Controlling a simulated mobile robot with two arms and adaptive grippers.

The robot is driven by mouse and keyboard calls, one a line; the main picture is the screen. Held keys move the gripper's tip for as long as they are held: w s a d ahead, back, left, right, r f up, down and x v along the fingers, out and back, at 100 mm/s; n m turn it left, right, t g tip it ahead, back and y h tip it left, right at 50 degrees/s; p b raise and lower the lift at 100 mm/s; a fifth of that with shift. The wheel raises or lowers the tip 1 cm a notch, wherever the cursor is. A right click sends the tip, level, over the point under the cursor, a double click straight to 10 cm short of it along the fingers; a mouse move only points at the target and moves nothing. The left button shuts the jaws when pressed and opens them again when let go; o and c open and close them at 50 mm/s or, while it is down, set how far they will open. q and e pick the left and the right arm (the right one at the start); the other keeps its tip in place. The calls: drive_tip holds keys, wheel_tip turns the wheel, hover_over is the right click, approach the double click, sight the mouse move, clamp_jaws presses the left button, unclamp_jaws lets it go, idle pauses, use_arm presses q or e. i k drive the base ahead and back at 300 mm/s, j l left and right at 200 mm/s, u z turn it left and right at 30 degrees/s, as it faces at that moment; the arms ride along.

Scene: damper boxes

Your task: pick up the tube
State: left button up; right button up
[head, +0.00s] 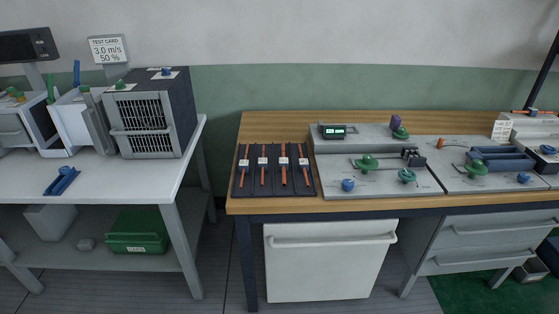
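Several thin orange tubes lie side by side in a dark slotted tray (273,186) on the left part of the wooden bench. From left to right I see a first tube (242,178), a second tube (263,177), a third tube (284,178) and another tube (305,177) at the right end. Each carries a small white label whose text is too small to read. Which tube is meant cannot be told. Neither of my grippers is in view.
The wooden bench (265,128) also holds grey panels (345,180) with green and blue knobs, right of the tray. A white table (120,176) at left carries a vented box (140,130) and a blue piece (62,181). A floor gap separates table and bench.

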sight(263, 162)
drive_tip(key=z, duration=1.6)
drive_tip(key=j+u, duration=0.1)
drive_tip(key=u, duration=0.3)
drive_tip(key=i+u, duration=0.1)
drive_tip(key=u, duration=0.3)
drive_tip(key=i+j+u, duration=0.1)
drive_tip(key=u, duration=0.3)
drive_tip(key=i+u, duration=0.1)
drive_tip(key=u, duration=0.3)
